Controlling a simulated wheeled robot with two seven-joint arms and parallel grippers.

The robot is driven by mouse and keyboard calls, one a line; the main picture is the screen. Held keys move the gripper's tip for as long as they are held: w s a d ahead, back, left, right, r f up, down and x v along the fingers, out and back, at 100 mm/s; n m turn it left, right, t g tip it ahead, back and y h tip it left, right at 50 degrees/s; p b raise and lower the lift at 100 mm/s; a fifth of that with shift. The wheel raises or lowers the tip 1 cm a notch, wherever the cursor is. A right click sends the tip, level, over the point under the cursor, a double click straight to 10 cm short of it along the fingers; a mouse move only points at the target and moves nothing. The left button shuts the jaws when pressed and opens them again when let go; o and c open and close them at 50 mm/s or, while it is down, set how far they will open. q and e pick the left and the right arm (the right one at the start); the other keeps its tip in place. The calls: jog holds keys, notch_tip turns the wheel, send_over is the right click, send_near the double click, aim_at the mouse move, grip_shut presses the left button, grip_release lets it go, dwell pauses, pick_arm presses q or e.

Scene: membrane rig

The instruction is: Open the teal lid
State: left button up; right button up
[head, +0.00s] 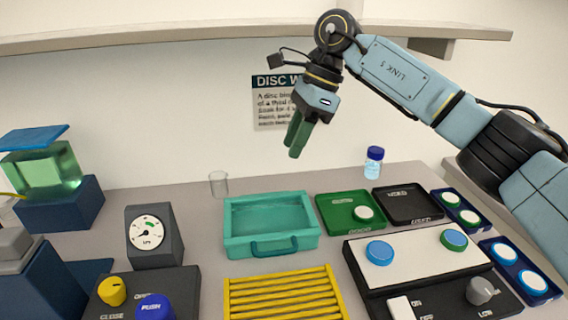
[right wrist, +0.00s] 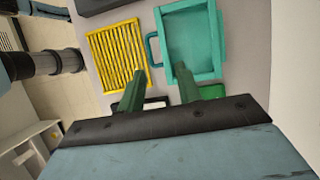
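The teal lid (head: 270,215) tops a shallow teal box on the table, left of the middle in the head view. It looks flat and closed, with a raised rim and a teal handle (head: 288,246) on its near side. The lid also shows in the right wrist view (right wrist: 192,42), with the handle at its left. My right gripper (head: 293,148) hangs in the air well above and behind the box, touching nothing. Its green fingers are apart and empty in the right wrist view (right wrist: 160,72). My left gripper is not in view.
A yellow slatted rack (head: 284,296) lies in front of the box. A glass beaker (head: 219,183) stands behind it at left. A gauge (head: 152,236) stands left. A green tray (head: 350,212) and a black tray (head: 407,204) lie right. A shelf (head: 200,36) runs above.

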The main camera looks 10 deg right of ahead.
jog(key=shift+v, duration=1.45)
